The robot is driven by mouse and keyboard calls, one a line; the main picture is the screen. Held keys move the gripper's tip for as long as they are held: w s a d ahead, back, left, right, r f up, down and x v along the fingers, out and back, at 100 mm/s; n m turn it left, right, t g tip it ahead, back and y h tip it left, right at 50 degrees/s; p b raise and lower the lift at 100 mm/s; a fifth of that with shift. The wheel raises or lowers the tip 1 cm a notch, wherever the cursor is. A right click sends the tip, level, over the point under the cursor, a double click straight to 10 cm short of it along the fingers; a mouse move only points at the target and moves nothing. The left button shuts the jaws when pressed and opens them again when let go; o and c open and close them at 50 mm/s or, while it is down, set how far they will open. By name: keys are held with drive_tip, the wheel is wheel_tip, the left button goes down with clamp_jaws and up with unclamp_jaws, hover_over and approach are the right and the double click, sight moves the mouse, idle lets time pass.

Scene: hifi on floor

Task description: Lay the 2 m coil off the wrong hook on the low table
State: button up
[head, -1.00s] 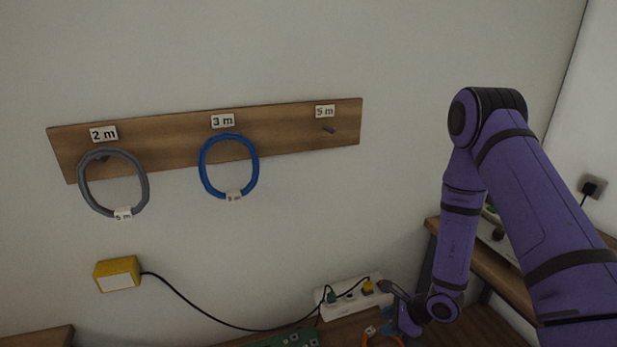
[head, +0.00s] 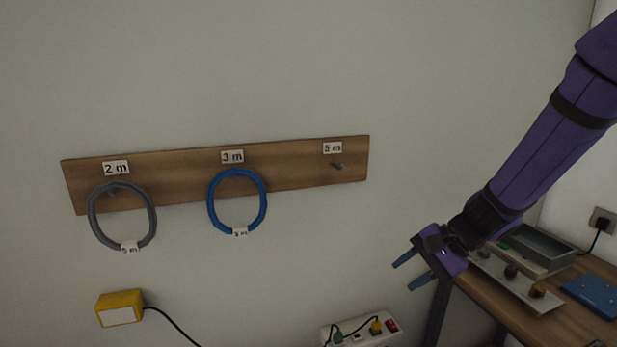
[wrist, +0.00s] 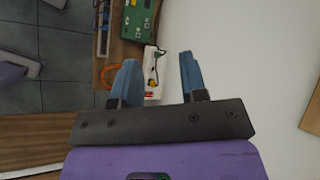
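My gripper (head: 404,275) is open and empty, in front of the wall to the right of the hook board; its two blue fingers stand apart in the wrist view (wrist: 158,62). An orange coil (wrist: 106,76) lies on the low wooden table (wrist: 122,52) in the wrist view, below and apart from my fingers; its tag is not readable. A grey coil (head: 153,222) with a tag that seems to read 5 m hangs on the hook under the 2 m label (head: 116,168). The hook (head: 337,166) under the 5 m label is bare.
A blue coil (head: 264,208) hangs under the 3 m label on the board (head: 295,170). A white power strip (head: 352,335) and a green circuit board (wrist: 140,22) are on the low table. A yellow box (head: 120,307) is at lower left. A side bench (head: 520,318) stands at right.

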drive_tip(key=s+d+r+n+t+h, duration=0.2)
drive_tip(key=s+d+r+n+h, duration=0.2)
drive_tip(key=s+r, duration=0.5)
drive_tip(key=s+d+r+n+t+h, duration=0.2)
drive_tip(key=s+d+r+n+h, duration=0.2)
drive_tip(key=s+d+r, duration=0.3)
drive_tip(key=s+r, duration=0.1)
drive_tip(key=s, duration=0.2)
drive_tip(key=shift+r+h, duration=0.4)
